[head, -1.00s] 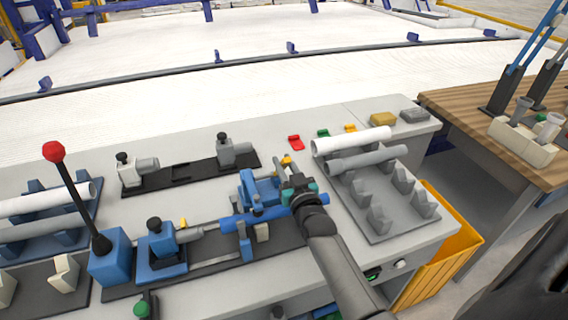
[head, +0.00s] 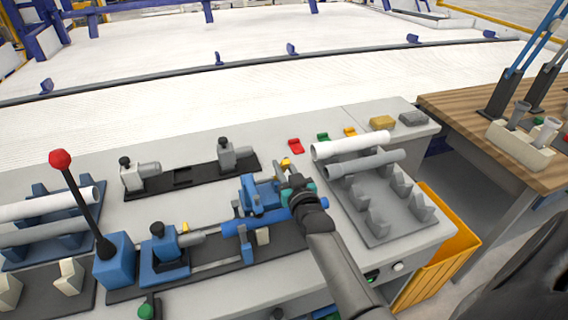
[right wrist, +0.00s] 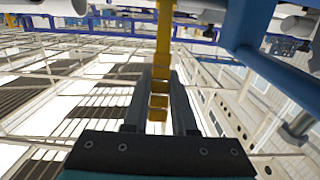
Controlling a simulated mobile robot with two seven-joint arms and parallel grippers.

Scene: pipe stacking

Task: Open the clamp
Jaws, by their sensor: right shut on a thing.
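The blue clamp (head: 250,194) stands on the dark fixture base in the middle of the bench, with a blue pipe (head: 240,227) running beside it. My right gripper (head: 288,178) is at the right side of the clamp and hides part of it. Its fingers are shut on a yellow handle (head: 286,163). In the right wrist view the yellow handle (right wrist: 161,75) runs between the two fingers (right wrist: 158,100), with blue clamp parts (right wrist: 265,65) to the right. How far the clamp's jaw stands open is hard to tell. My left gripper is not in view.
A grey tray (head: 385,234) with a white pipe (head: 350,144) and a grey pipe (head: 366,163) lies to the right. A red-knobbed lever (head: 82,205) rises at left. A second dark fixture (head: 190,179) lies behind.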

